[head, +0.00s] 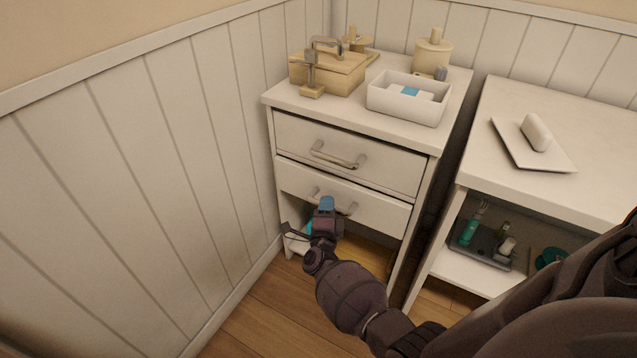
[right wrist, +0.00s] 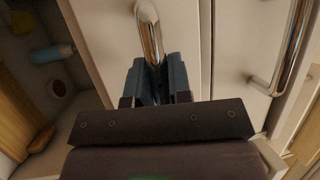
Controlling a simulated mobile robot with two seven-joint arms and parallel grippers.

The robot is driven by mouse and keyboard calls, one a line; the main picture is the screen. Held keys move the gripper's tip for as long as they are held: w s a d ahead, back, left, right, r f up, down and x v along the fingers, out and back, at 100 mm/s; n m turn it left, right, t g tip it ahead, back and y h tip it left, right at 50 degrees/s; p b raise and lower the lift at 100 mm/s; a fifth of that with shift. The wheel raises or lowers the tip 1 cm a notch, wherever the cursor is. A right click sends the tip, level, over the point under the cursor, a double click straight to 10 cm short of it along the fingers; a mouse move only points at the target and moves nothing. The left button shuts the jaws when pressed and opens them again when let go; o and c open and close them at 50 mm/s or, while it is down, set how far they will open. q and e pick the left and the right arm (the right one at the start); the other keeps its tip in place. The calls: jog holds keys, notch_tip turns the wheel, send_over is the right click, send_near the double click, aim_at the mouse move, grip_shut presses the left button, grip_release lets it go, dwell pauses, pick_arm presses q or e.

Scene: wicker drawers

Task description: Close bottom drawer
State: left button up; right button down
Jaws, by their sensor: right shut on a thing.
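The white cabinet has two drawers. The bottom drawer (head: 378,212) sits under the top drawer (head: 385,172); its front looks about flush with the frame, though any small gap is hard to judge. My right gripper (head: 327,204) is at the left part of the bottom drawer's metal handle, covering some of it. In the right wrist view the blue fingers of my right gripper (right wrist: 158,80) are shut around the shiny handle (right wrist: 150,35). The top drawer's handle (right wrist: 290,50) shows to the right there. My left gripper is not in view.
An open shelf with a light-blue bottle (right wrist: 52,53) lies below the drawers. A wooden box (head: 328,75) and a white bin (head: 408,98) stand on the cabinet top. A panelled wall (head: 130,180) is close on the left; a white side table (head: 590,130) stands right.

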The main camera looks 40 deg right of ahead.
jog(key=shift+w+d, duration=0.3)
jog(key=shift+d, duration=0.45)
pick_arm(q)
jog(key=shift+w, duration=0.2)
pick_arm(e)
jog(key=c, duration=1.1)
grip_release()
jog(key=shift+o, duration=0.2)
jog(key=shift+s+a, duration=0.1)
